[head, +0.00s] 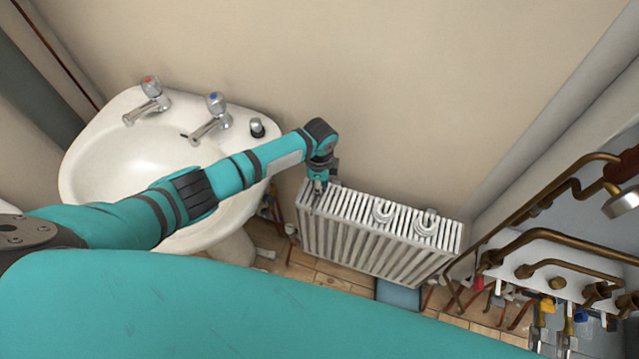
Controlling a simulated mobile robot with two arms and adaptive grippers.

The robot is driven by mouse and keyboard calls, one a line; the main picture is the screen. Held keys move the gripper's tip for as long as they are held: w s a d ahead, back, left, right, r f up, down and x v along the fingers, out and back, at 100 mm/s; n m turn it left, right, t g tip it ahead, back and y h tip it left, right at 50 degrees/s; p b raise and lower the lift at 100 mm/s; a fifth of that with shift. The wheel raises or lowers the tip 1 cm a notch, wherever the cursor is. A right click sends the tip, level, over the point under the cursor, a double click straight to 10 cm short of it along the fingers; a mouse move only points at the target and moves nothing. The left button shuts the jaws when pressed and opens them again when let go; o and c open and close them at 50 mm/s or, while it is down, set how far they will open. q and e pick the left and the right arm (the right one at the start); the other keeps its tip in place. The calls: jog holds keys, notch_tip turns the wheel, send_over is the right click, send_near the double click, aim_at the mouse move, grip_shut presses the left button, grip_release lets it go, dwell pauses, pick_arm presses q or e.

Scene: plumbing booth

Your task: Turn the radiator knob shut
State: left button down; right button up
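The white ribbed radiator (372,250) stands against the wall right of the washbasin. My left arm reaches across the basin, and my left gripper (318,189) points down at the radiator's top left end. The fingers are small and dark here, so I cannot tell whether they are open, shut or touching anything. No radiator knob can be made out clearly. A small pale part (290,228) shows low beside the radiator's left edge, but I cannot tell if it is the knob. My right gripper is not in view.
The white washbasin (95,150) with two taps is at left. Copper pipes (560,240) and hanging tools crowd the right. A blue-grey object (398,295) lies on the wooden floor below the radiator.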

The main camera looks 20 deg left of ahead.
pick_arm(q)
jog(key=shift+m, duration=1)
jog(key=c, duration=1.3)
grip_release()
jog(key=shift+r, duration=0.15)
notch_tip(320, 180, up, 12)
jog(key=shift+f, duration=0.1)
